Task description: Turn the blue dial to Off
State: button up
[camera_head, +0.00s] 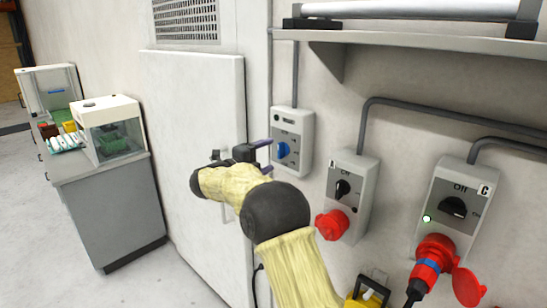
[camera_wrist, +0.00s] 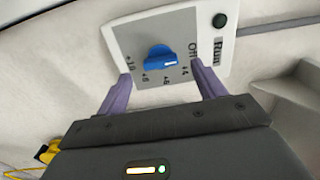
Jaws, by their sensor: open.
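The blue dial (camera_head: 283,150) is on a grey wall control box (camera_head: 303,125). In the wrist view, the dial (camera_wrist: 160,58) sits on a grey panel marked Off, +4, +6, +8 and +10. Its raised grip lies nearly level across the picture; I cannot tell which mark it points to. My gripper (camera_head: 262,152) is just left of the box in the head view. In the wrist view, my gripper (camera_wrist: 163,82) is open and empty, with its two purple fingers apart. The dial lies ahead, between the lines of the fingers, with no contact visible.
A white door panel (camera_head: 190,110) is to the left. Switch box A (camera_head: 352,170) and switch box C (camera_head: 470,185), both with red plugs, are to the right. A shelf (camera_head: 430,42) juts out above. A counter (camera_head: 105,180) with glass boxes stands far left.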

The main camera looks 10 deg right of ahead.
jog(key=b+v, duration=0.3)
jog(key=v, duration=1)
jog(key=w+d+r+n+t+y+p, duration=0.15)
jog(key=w+n+t+y, duration=0.25)
jog(key=n+t+y, duration=0.6)
jog(key=s+d+f+n+g+y+p, duration=0.1)
jog(key=s+d+f+n+g+y, duration=0.15)
jog(key=s+f+n+g, duration=0.35)
jog(key=s+d+f+n+g+y, duration=0.2)
jog(key=s+f+n+g+y, duration=0.1)
jog(key=s+f+n, duration=0.4)
jog(key=s+d+f+n+g, duration=0.2)
jog(key=s+f+g, duration=0.1)
jog(key=s, duration=0.4)
jog(key=s+d+f+n+g, duration=0.1)
jog(key=s+d+f+g, duration=0.2)
jog(key=s, duration=0.4)
jog(key=s+d+f+n+g, duration=0.2)
jog(key=s+d+f+g, duration=0.1)
jog(key=s, duration=0.5)
jog(key=shift+f+n+h+p, duration=0.3)
jog(key=shift+f+h+p, duration=0.15)
jog(key=shift+f, duration=0.3)
